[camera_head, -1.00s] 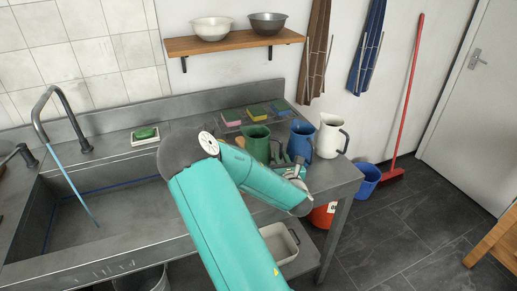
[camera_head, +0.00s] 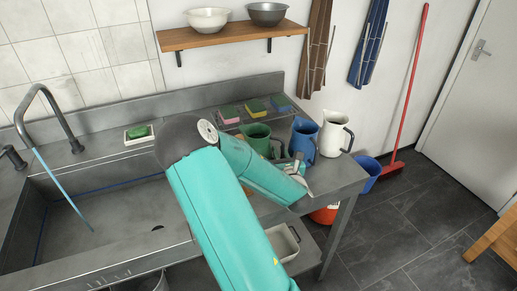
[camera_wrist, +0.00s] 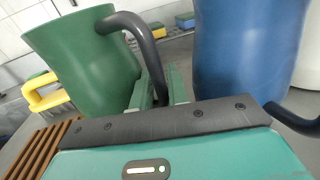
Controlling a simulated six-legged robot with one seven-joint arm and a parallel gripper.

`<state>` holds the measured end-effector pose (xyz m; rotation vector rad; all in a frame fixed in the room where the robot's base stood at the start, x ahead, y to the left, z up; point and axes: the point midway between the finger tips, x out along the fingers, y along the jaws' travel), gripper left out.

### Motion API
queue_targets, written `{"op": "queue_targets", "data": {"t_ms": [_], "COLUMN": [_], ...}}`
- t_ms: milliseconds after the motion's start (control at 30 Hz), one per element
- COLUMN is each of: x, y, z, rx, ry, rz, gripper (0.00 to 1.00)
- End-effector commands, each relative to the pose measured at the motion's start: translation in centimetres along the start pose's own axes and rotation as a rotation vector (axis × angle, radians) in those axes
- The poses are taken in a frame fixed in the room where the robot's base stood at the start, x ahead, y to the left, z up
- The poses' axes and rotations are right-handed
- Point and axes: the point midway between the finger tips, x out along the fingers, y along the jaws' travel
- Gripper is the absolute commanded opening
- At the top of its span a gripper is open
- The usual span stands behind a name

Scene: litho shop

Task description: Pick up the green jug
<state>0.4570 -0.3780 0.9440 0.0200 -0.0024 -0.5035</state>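The green jug (camera_head: 256,137) stands on the steel counter, left of a blue jug (camera_head: 303,139). In the wrist view the green jug (camera_wrist: 82,60) fills the upper left, its dark curved handle (camera_wrist: 146,48) facing me. My gripper (camera_wrist: 160,88) is at the lower end of this handle. Its two green fingers stand a little apart, with the handle between them. I cannot tell whether they press on it. The blue jug (camera_wrist: 240,50) is close on the right. In the head view my arm hides part of the counter and the green jug's lower part.
A white jug (camera_head: 333,133) stands right of the blue one. Several sponges (camera_head: 255,107) lie behind the jugs. A soap dish (camera_head: 138,134) lies behind the sink (camera_head: 130,215). A wooden shelf (camera_head: 235,36) with two bowls hangs above. A wooden slatted item (camera_wrist: 38,150) lies lower left in the wrist view.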

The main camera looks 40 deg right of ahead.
Motion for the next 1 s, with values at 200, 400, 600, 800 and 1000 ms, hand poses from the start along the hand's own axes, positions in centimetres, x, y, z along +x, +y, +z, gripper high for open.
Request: {"op": "queue_targets", "data": {"t_ms": [200,400,600,800,1000], "x": [-0.1,-0.1,-0.1,0.3,1.0], "y": [0.0,0.0,0.0,-0.1,-0.2], "z": [0.0,0.1,0.1,0.4,1.5], "rx": [0.000,0.000,0.000,-0.001,-0.001], "ry": [-0.001,-0.002,-0.001,-0.002,-0.003], "rz": [-0.001,-0.001,0.000,0.000,-0.001], "gripper": [0.14,0.00,0.00,0.00,0.00]}}
